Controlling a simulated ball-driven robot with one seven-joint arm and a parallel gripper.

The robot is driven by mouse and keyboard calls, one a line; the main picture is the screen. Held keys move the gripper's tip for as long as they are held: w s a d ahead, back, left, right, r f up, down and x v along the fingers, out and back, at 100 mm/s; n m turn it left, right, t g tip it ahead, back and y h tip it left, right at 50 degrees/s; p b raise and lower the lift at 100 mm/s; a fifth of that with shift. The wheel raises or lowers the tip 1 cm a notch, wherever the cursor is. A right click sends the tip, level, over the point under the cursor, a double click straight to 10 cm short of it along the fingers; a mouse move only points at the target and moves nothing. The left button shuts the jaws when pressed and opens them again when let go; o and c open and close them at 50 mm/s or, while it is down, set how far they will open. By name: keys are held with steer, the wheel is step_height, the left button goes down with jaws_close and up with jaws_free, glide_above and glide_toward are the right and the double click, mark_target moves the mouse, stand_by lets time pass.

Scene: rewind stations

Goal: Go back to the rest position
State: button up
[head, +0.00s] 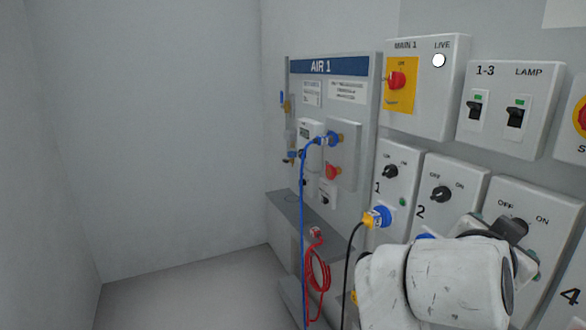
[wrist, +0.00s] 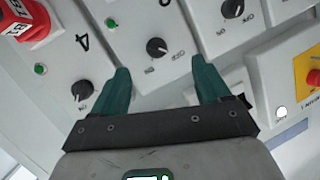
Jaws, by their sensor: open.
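My gripper (wrist: 163,74) shows in the wrist view with its two green fingers spread apart. Nothing is between them. The fingers point toward the wall of white switch panels, and a black knob (wrist: 157,47) shows in the gap beyond the tips. I cannot tell the distance to the panels. In the head view my white arm reaches in at the lower right, in front of the numbered panels, and hides parts of panels 2 and 3. The gripper's fingers cannot be made out there.
A blue and yellow plug (head: 377,217) with a black cable sits at panel 1. MAIN 1 (head: 425,95) has a red switch (head: 396,80). Floor at left is clear.

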steer(key=s+f+n+g+y+p, duration=0.1)
steer(key=s+f+n+y, duration=0.15)
steer(key=f, duration=0.45)
steer(key=s+f+n+y+p, duration=0.1)
steer(key=f+n, duration=0.2)
steer(key=f, duration=0.5)
steer(key=s+a+f+n+g+y+p, duration=0.1)
steer(key=s+a+f+n+g+y, duration=0.2)
steer(key=s+f, duration=0.8)
steer(key=s+a+f+n+g+y+p, duration=0.2)
steer(key=s+f+n+y, duration=0.3)
steer(key=s+f, duration=0.5)
steer(key=s+a+g, duration=0.1)
steer(key=s, duration=0.2)
steer(key=shift+s+f+g, duration=0.25)
steer(key=shift+f+g, duration=0.05)
steer(key=shift+f, duration=0.05)
